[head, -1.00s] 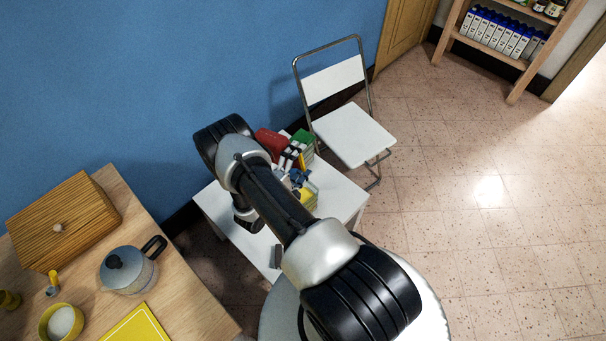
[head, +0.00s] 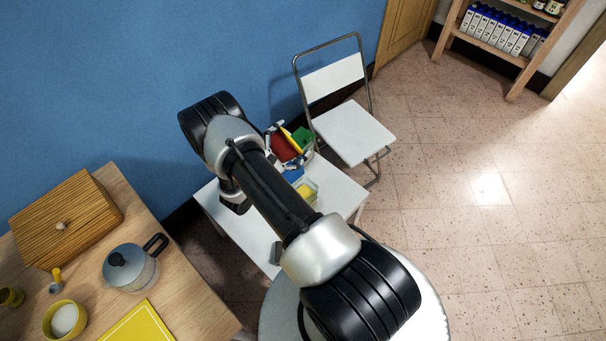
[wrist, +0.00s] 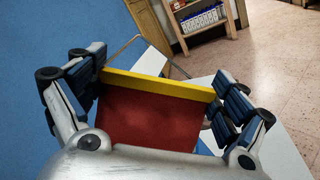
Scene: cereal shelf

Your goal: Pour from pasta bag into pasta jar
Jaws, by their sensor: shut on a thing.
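My gripper (wrist: 160,86) is shut on a red package with a yellow edge (wrist: 150,118), which looks like the pasta bag. Blue finger pads press on its left and right sides in the wrist view. In the head view the package (head: 283,150) is tilted above the far end of the white table, partly hidden by my arm. Its opening and contents cannot be made out. A clear container with something yellow in it (head: 306,190) stands on the table nearer to me, partly behind my arm. It may be the pasta jar, but I cannot tell for certain.
A green item (head: 303,136) is beside the package. The white table (head: 345,195) has a folding chair (head: 350,133) behind it and a blue wall to the left. A wooden counter (head: 190,290) with a pot (head: 130,268) is at the lower left.

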